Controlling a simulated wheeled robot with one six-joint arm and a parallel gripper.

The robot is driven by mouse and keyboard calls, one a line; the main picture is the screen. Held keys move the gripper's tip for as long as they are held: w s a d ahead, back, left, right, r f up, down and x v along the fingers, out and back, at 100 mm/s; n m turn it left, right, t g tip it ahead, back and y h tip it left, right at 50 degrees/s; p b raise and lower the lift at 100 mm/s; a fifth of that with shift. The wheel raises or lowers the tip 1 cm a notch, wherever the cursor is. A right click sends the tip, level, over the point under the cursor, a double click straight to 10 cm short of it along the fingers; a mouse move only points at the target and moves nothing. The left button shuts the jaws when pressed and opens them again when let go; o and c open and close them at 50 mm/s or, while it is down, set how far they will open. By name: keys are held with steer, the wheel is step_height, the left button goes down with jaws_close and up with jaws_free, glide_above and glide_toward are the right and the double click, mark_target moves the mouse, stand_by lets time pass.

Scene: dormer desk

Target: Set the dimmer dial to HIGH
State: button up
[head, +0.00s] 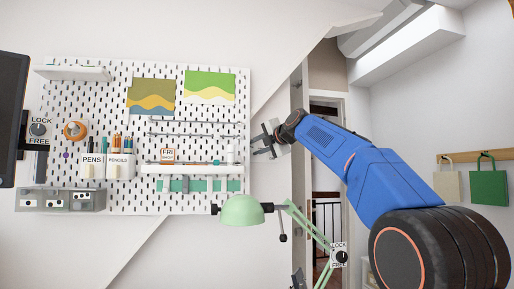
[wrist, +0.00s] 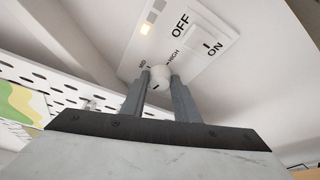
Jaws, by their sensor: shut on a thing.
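In the wrist view a white dimmer dial (wrist: 160,76) sits on a white wall panel (wrist: 205,62). The word MID is at the dial's upper left and HIGH at its upper right. My gripper (wrist: 159,80) is shut on the dial, with one grey finger on each side of it. A small dark mark shows on the dial's near side; I cannot tell which setting it points to. In the head view my gripper (head: 264,144) is at the wall just right of the pegboard, and I cannot make out the dial there.
The panel also has an OFF/ON switch (wrist: 206,44) and a lit square (wrist: 145,28). A white pegboard (head: 200,110) with a shelf, pictures and pen cups is left of my gripper. A green lamp (head: 241,211) stands below it. A doorway (head: 325,150) is to the right.

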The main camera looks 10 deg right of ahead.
steer(key=m, duration=0.2)
steer(key=m+t+y, duration=0.1)
steer(key=m, duration=0.1)
steer(key=shift+f+m+t, duration=0.3)
steer(key=shift+f+m, duration=0.1)
steer(key=shift+f+m+t, duration=0.15)
steer(key=shift+m+t, duration=0.75)
steer(key=shift+m, duration=1.4)
steer(key=o, duration=0.8)
steer(key=shift+s, duration=0.1)
steer(key=v, duration=1.7)
steer(key=shift+s+f, duration=0.1)
steer(key=shift+f, duration=0.05)
